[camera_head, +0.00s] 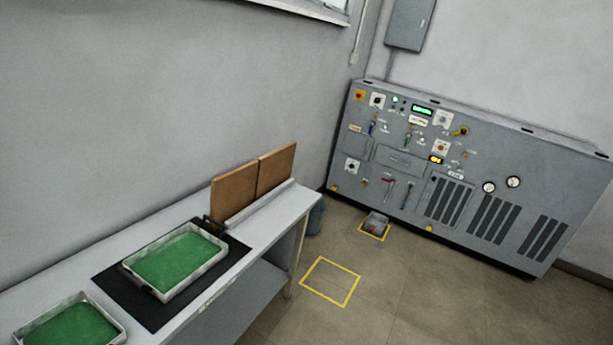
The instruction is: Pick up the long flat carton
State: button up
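No thing in view is clearly a long flat carton. Two brown flat panels stand upright side by side near the far end of the bench, a left one (234,192) and a right one (276,169). They look like board, and I cannot tell whether either is a carton. A light ledge runs along their front at the bottom. My gripper does not show in the head view.
The grey bench (262,238) runs along the left wall. A green-lined tray (220,261) sits on a black mat (165,315), another tray (121,328) nearer. A grey control cabinet (400,157) stands behind.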

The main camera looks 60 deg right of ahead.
aim_at(275, 167)
jog(key=z, duration=1.4)
jog(key=i, duration=0.35)
jog(key=z, duration=0.85)
jog(key=i, duration=2.6)
jog(key=u, duration=0.9)
jog(key=i, duration=0.8)
jog(key=u, duration=0.5)
